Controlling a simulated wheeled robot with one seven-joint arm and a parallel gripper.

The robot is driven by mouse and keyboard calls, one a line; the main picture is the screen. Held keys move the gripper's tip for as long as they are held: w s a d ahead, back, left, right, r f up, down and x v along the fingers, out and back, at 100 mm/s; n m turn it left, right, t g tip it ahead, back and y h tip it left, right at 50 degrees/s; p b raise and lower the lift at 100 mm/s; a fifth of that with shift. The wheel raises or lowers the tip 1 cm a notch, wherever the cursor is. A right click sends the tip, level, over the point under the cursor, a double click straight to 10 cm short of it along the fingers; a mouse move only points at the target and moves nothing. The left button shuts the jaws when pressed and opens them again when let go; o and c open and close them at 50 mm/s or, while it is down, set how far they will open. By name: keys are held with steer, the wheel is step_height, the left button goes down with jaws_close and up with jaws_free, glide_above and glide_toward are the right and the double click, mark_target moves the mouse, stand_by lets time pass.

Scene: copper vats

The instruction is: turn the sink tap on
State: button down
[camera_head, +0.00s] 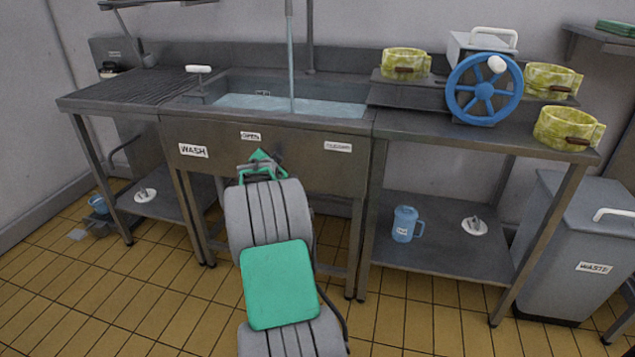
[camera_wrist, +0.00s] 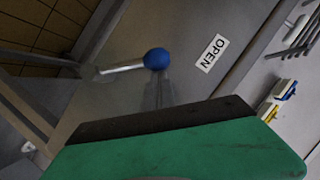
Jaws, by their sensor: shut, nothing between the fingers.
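The steel sink (camera_head: 185,109) holds pale blue water, and a pale blue column like running water (camera_head: 291,75) comes down into it from a spout at the top edge. A lever with a blue ball knob (camera_wrist: 157,58) sticks out from the sink front beside the OPEN label (camera_wrist: 212,53) in the wrist view. In the head view my arm hides it. My gripper (camera_head: 262,160) is shut and empty in front of the sink panel, just below the OPEN label (camera_head: 250,136).
A second label (camera_head: 338,147) is on the panel's right. A blue wheel (camera_head: 485,89) and several yellow-green cups, one here (camera_head: 405,64), stand on the right counter. A blue jug (camera_head: 404,223) is on the lower shelf. A waste bin (camera_head: 580,245) stands at right.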

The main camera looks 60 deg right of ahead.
steer(key=shift+a+f, duration=0.1)
steer(key=shift+f, duration=0.1)
stand_by(0.3)
steer(key=s+a+r+p, duration=0.2)
steer(key=s+a+r, duration=0.3)
steer(key=s, duration=0.3)
steer(key=shift+a+r, duration=0.35)
steer(key=shift+r, duration=0.2)
steer(key=shift+s, duration=0.1)
